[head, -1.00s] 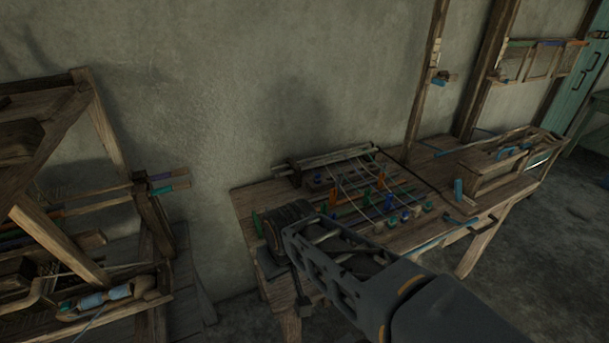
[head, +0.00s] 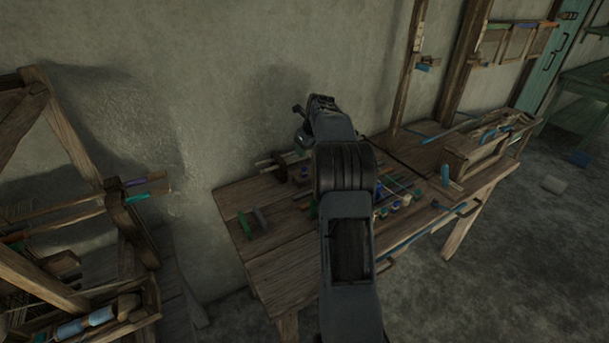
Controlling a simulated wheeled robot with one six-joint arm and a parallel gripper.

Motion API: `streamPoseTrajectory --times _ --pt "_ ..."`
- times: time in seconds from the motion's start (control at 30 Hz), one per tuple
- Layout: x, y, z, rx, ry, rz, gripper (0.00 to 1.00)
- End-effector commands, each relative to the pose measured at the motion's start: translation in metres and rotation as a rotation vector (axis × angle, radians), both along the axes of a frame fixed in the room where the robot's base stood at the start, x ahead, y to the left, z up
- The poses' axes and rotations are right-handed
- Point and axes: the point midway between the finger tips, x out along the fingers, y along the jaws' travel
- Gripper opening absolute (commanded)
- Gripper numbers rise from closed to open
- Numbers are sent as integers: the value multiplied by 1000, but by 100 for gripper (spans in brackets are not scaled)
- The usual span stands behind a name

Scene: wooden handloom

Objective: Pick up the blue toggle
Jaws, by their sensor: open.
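Several small blue pieces show on the wooden workbench (head: 290,262), among them a blue peg (head: 378,190) just right of my arm and an upright blue piece (head: 445,175) farther right. I cannot tell which one is the blue toggle. My gripper (head: 300,122) is open, raised beyond the back of the bench near the wall in the picture, with nothing seen in it. It appears apart from the blue pieces. My arm hides the middle of the bench and part of the rack of coloured pegs (head: 405,200).
A wooden box (head: 480,150) sits at the bench's right end. Green pegs (head: 245,225) stand at its left end. The bench's front left is bare.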

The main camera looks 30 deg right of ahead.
Motion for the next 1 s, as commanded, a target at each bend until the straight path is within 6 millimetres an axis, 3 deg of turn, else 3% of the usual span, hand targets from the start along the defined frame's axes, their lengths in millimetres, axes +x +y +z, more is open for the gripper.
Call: streamPoseTrajectory --times 0.1,0.23,0.6,1.0 --pt "4 -22 -11 50 -8 -137 51" --pt "10 -32 -25 79 -13 -209 51" --pt "34 -34 -82 84 -14 -224 51" --pt "45 -30 -110 84 -13 -222 51"
